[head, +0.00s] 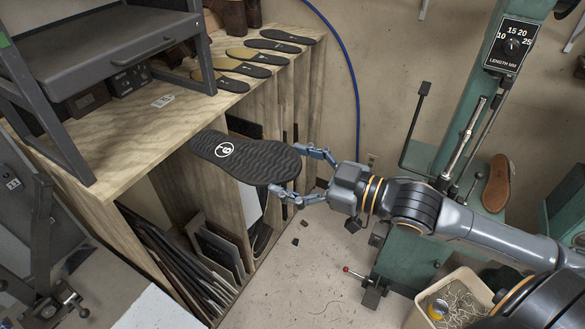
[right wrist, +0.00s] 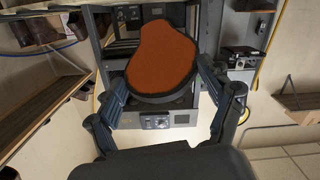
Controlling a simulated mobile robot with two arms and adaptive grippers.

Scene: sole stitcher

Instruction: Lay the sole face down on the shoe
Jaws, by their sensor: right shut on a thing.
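The black sole (head: 240,160) is held in the air by my right gripper (head: 288,170), which is shut on one end of it. In the head view its dark wavy tread faces up, with a white circled mark near the far end. In the right wrist view the sole (right wrist: 162,58) shows its orange-brown face between the fingers of the right gripper (right wrist: 163,80). A brown shoe-shaped piece (head: 497,183) with a dark rim is at the green machine on the right; I cannot tell whether it is the shoe. My left gripper is not in view.
A wooden bench (head: 150,125) holds several loose soles (head: 243,68) and brown boots at the back. Sheets stand in racks below. The green stitching machine (head: 470,80) stands at the right, with a bin (head: 415,318) of scraps in front. Open floor lies between bench and machine.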

